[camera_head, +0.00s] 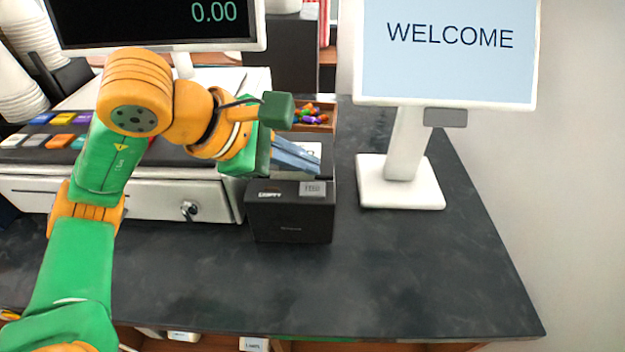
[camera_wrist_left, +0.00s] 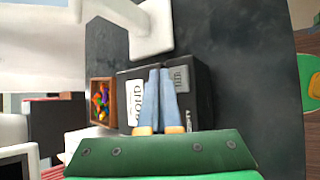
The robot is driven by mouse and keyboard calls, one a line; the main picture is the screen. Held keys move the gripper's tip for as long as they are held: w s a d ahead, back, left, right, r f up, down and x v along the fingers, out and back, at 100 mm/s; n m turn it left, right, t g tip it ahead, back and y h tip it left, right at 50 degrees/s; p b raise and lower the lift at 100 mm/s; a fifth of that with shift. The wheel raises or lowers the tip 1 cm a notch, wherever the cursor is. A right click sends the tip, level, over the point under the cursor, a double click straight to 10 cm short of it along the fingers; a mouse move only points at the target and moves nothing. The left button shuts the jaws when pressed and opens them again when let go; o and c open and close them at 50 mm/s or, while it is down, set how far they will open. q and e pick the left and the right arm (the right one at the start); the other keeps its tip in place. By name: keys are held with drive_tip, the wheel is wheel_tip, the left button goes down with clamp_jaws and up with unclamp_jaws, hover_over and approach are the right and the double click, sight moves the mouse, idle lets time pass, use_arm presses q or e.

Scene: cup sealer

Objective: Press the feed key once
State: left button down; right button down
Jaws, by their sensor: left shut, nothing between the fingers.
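A black receipt printer (camera_head: 290,225) stands on the dark counter in the middle of the head view. A light grey key with small lettering (camera_head: 313,188), which looks like the feed key, sits at the right of its front top edge. My left gripper (camera_head: 316,169) is shut and empty, its blue-grey fingers over the printer top, behind the key in the head view. In the left wrist view the fingers (camera_wrist_left: 161,70) lie across the printer (camera_wrist_left: 203,100), with the grey key (camera_wrist_left: 181,80) just right of the tips. I cannot tell whether they touch anything. My right gripper is not in view.
A WELCOME screen on a white stand (camera_head: 400,190) is to the right. A cash drawer (camera_head: 155,200) with a key in its lock is at the left, under a register display (camera_head: 150,25). A wooden tray of colourful items (camera_head: 330,117) is behind the printer. The front counter is clear.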

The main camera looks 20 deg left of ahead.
sight(304, 190)
use_arm(q)
wheel_tip(304, 190, up, 4)
drive_tip(key=p, duration=0.2)
drive_tip(key=shift+p, duration=0.3)
drive_tip(key=shift+f, duration=0.15)
